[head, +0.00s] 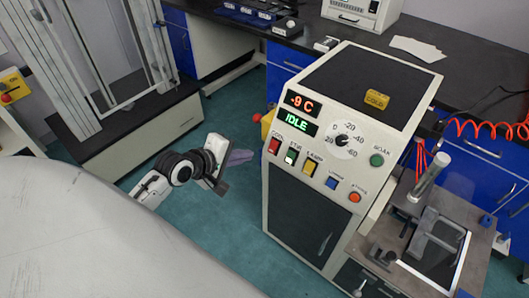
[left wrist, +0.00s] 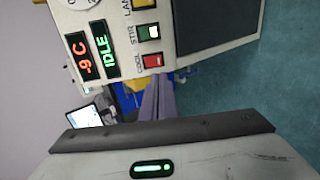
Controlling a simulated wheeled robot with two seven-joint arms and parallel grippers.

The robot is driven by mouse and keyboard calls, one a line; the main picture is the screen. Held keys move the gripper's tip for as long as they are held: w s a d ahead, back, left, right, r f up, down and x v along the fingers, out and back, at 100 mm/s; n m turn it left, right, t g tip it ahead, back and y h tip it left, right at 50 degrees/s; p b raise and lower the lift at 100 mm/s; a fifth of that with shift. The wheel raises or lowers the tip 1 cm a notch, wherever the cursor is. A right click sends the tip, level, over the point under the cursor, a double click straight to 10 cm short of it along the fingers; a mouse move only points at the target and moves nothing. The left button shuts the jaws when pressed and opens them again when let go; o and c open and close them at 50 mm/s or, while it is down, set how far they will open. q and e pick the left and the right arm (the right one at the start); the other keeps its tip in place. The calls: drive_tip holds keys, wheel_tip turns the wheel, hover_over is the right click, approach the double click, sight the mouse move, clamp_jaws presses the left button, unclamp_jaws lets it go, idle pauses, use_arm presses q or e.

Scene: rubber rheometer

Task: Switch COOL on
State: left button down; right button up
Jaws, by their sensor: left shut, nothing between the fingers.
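The COOL switch (head: 274,145) is a red rocker at the left end of the switch row on the white machine's sloping panel. It also shows in the left wrist view (left wrist: 152,61). Above it the panel shows a red "-9 C" display (head: 300,103) and a green "IDLE" display (head: 298,123). My left gripper (head: 240,157) is shut and empty, to the left of the panel. In the left wrist view its grey-purple fingers (left wrist: 159,97) point toward the COOL switch; I cannot make out any contact. My right gripper is not in view.
Beside COOL are the green-and-white STIR switch (head: 291,157) and the yellow LAMP switch (head: 309,167). A dial (head: 342,141), a green SOAK button (head: 377,160) and an orange button (head: 354,197) are farther right. A yellow COLD block (head: 377,99) sits on top.

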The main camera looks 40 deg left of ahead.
sight(270, 152)
use_arm(q)
drive_tip(key=b+x, duration=0.1)
drive_tip(key=x, duration=1)
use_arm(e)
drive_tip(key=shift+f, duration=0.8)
use_arm(q)
drive_tip(key=shift+f+b, duration=0.15)
drive_tip(key=shift+b, duration=0.15)
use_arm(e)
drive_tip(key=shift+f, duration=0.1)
